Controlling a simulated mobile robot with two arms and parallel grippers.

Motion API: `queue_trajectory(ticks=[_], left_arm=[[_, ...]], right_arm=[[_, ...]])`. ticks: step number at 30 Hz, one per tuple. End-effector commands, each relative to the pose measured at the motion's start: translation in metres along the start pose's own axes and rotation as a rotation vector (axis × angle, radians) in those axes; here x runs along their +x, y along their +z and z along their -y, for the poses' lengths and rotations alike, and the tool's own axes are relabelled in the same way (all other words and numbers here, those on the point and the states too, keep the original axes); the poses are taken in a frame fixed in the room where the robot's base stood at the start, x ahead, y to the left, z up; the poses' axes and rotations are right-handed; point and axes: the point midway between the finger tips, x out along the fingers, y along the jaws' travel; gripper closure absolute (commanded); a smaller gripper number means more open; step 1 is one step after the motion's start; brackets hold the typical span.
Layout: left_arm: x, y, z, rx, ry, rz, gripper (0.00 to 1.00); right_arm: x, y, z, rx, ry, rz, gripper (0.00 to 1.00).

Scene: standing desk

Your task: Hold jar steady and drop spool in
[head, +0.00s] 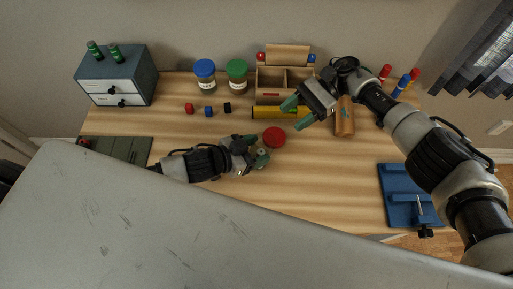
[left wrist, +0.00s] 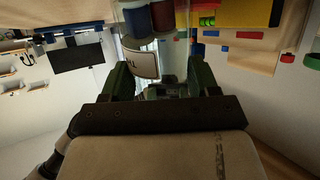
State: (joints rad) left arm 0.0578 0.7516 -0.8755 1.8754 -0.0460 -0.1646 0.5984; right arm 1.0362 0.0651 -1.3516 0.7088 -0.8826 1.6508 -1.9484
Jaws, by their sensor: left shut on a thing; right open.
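My left gripper (head: 261,159) is low over the middle of the desk, shut on a clear jar with a white label. The jar (left wrist: 142,62) shows between the green fingers in the left wrist view. Its body is mostly hidden by the gripper in the head view. Blue and red shapes show at the jar in the wrist view; I cannot tell whether they are inside it. My right gripper (head: 297,113) is open and empty, above and beyond the lid. I cannot identify the spool with certainty.
Small red (head: 189,108), blue (head: 208,112) and black (head: 227,107) pieces lie left of centre. Blue-lidded (head: 204,68) and green-lidded (head: 237,68) jars stand behind. A wooden box (head: 270,82), yellow bar (head: 270,112) and blue fixture (head: 398,184) are nearby.

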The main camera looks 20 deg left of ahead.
Motion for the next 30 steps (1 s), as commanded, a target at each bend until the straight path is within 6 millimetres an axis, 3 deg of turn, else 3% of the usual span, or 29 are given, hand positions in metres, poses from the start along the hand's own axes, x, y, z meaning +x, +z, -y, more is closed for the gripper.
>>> queue_trajectory(ticks=[1, 5, 6, 11, 22, 26, 30], left_arm=[[-0.001, 0.009, 0.001, 0.0, -0.006, 0.023, 0.64], [-0.001, 0.009, 0.001, 0.0, -0.006, 0.024, 0.64], [-0.001, 0.009, 0.001, 0.0, -0.006, 0.023, 0.35], [-0.001, 0.007, 0.001, 0.001, -0.005, 0.017, 0.11], [-0.006, 0.004, 0.001, 0.001, -0.004, 0.011, 0.1], [-0.025, 0.005, 0.001, 0.001, -0.003, 0.014, 0.1], [-0.056, 0.005, 0.0, 0.0, -0.002, 0.015, 0.1]], right_arm=[[0.0, 0.0, 0.0, -0.001, 0.0, 0.001, 0.46], [0.001, 0.0, 0.0, -0.001, 0.0, 0.001, 0.46], [0.001, 0.0, 0.0, -0.001, 0.0, 0.001, 0.46], [0.001, 0.001, 0.001, -0.001, 0.0, 0.001, 0.46], [0.001, 0.001, 0.001, -0.001, 0.001, 0.002, 0.46], [0.001, 0.001, 0.001, -0.001, 0.001, 0.002, 0.46], [0.001, 0.001, 0.001, -0.001, 0.001, 0.002, 0.46]])
